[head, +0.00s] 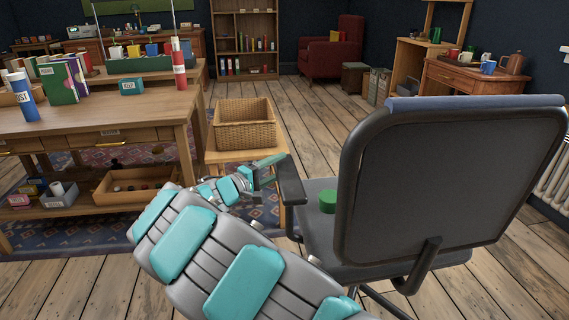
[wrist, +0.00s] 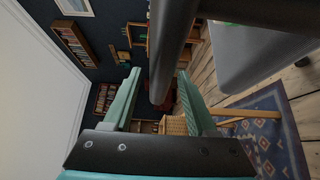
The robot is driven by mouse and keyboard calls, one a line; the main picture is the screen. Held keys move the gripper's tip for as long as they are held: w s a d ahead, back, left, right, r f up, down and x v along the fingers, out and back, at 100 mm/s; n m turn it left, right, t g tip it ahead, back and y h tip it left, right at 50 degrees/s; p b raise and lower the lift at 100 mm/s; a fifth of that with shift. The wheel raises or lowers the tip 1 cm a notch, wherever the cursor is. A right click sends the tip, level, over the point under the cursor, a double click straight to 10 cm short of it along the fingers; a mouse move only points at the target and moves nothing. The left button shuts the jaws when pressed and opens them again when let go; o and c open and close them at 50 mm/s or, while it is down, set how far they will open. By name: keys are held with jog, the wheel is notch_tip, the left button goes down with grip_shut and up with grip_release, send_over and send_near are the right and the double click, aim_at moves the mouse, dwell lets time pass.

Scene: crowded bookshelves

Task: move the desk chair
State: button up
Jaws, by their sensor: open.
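The desk chair (head: 440,190) stands at the right in the head view, its dark grey back toward me. A blue cloth or pad lies along the top of the back (head: 470,102), and a green round object (head: 327,201) sits on the seat. My gripper (head: 268,165) is at the chair's left armrest (head: 291,182). In the wrist view my gripper (wrist: 158,98) is open. The dark armrest (wrist: 172,45) reaches between its two teal fingers, with gaps visible beside it. The grey seat (wrist: 250,60) shows at the upper right there. Contact with the armrest cannot be told.
A wooden table (head: 110,112) with books and tubes stands at the left. A wicker basket (head: 244,125) sits on a low wooden stand (head: 232,156) just beyond my gripper. A radiator (head: 553,185) is at the far right. Open plank floor (head: 310,115) lies behind the chair.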

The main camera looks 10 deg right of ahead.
jog(key=shift+x, duration=1.15)
grip_shut()
dwell(0.6)
